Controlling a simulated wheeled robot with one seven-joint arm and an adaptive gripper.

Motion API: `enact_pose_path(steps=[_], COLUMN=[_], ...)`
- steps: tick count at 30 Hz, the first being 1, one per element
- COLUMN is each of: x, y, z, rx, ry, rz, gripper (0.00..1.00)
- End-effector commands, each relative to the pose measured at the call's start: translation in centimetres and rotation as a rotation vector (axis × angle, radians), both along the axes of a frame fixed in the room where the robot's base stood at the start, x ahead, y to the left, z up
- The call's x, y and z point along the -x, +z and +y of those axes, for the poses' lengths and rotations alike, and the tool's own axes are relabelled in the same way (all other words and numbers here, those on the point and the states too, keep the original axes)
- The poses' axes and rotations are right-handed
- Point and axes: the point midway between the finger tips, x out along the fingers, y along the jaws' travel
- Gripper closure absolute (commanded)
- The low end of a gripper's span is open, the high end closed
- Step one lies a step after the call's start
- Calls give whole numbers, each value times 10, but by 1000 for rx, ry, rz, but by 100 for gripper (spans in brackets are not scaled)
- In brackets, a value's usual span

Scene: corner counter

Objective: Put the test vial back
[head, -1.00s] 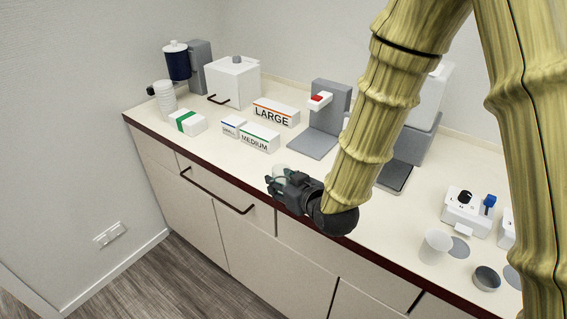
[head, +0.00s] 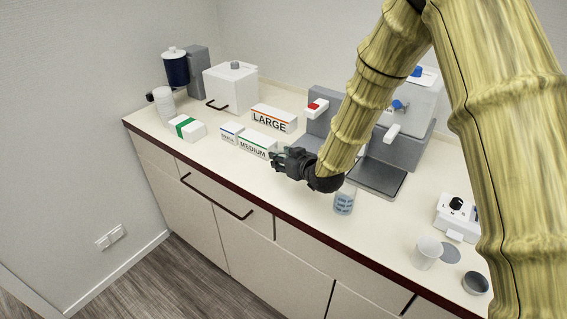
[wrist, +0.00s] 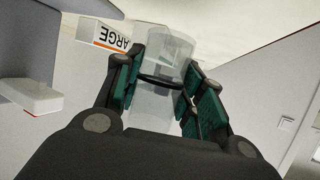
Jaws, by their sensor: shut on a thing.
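In the wrist view, my gripper (wrist: 163,85) is shut on a clear, open cylinder that I take to be the test vial (wrist: 150,118). Its wall is see-through and lies between the green finger pads. In the head view I cannot make the vial out against my dark gripper.
Boxes marked LARGE (head: 273,118) and MEDIUM (head: 257,144) stand behind and left of my gripper. A grey unit with a flat plate (head: 377,177) stands to the right. A white cup (head: 426,253) and a dial box (head: 457,214) are farther right. The counter's front strip is mostly clear.

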Motion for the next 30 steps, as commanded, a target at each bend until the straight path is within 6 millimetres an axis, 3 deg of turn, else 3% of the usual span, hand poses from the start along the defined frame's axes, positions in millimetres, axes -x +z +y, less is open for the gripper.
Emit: enact_pose_path(steps=[4, 15, 29, 30], x=[-11, -9, -9, -9], y=[-1, -34, -40, -39], z=[-2, -2, -1, -1], rx=[1, 1, 1, 1], ry=[-1, -1, 0, 0], rz=[1, 2, 1, 1], gripper=[92, 92, 92, 56])
